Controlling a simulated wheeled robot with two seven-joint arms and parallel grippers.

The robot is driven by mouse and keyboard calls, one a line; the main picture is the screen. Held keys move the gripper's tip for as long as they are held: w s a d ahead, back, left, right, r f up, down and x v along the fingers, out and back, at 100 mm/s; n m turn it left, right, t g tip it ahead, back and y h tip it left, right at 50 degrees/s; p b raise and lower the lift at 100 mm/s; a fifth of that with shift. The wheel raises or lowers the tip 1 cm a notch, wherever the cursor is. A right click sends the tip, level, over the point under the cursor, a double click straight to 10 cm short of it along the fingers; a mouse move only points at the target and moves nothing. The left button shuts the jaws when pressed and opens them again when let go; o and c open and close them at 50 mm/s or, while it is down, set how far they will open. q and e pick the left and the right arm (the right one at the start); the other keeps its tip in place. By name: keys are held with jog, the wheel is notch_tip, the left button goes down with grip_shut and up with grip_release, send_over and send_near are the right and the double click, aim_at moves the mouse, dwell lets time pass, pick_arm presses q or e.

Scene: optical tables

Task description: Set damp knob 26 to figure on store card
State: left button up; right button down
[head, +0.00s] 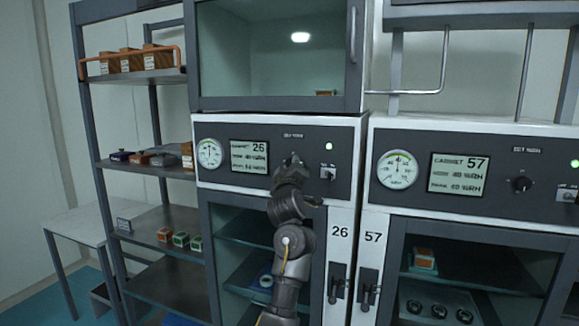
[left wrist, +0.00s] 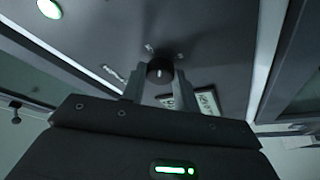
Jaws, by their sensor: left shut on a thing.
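Cabinet 26 (head: 345,140) has a dark control panel with a round dial gauge (head: 209,153) and a display (head: 249,156) reading 26, with smaller lines too blurred to read surely. My left gripper (head: 292,165) is at the panel, right of the display, and covers the knob in the head view. In the left wrist view the black damp knob (left wrist: 160,71) with a pale mark sits between the two fingers, which are shut on it. My right gripper is not in view. I cannot pick out the store card.
Cabinet 57 (head: 362,210) stands to the right with its own gauge (head: 398,169), display (head: 458,174) and knob (head: 521,184). A switch (head: 328,171) is just right of my left gripper. A shelf rack (head: 150,77) with small boxes stands left, beside a pale table (head: 75,226).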

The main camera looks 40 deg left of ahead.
pick_arm(q)
jog(key=n+g+h, duration=0.1)
jog(key=n+h, duration=0.1)
jog(key=n, duration=0.5)
jog(key=n+g+h, duration=0.2)
jog(key=n, duration=0.5)
jog(key=r+n+g+h, duration=0.1)
jog(key=n+h, duration=0.1)
jog(key=n, duration=0.5)
jog(key=shift+a+g+h+p, duration=0.2)
jog(key=shift+g+h+p, duration=0.1)
jog(key=shift+h+p, duration=0.1)
dwell(0.5)
jog(key=o, duration=0.6)
jog(key=shift+s, duration=0.1)
jog(key=o, duration=0.4)
jog(key=shift+r, duration=0.15)
jog(key=shift+c, duration=0.2)
jog(key=b+v, duration=0.4)
jog(key=v, duration=0.6)
jog(key=shift+s, duration=0.35)
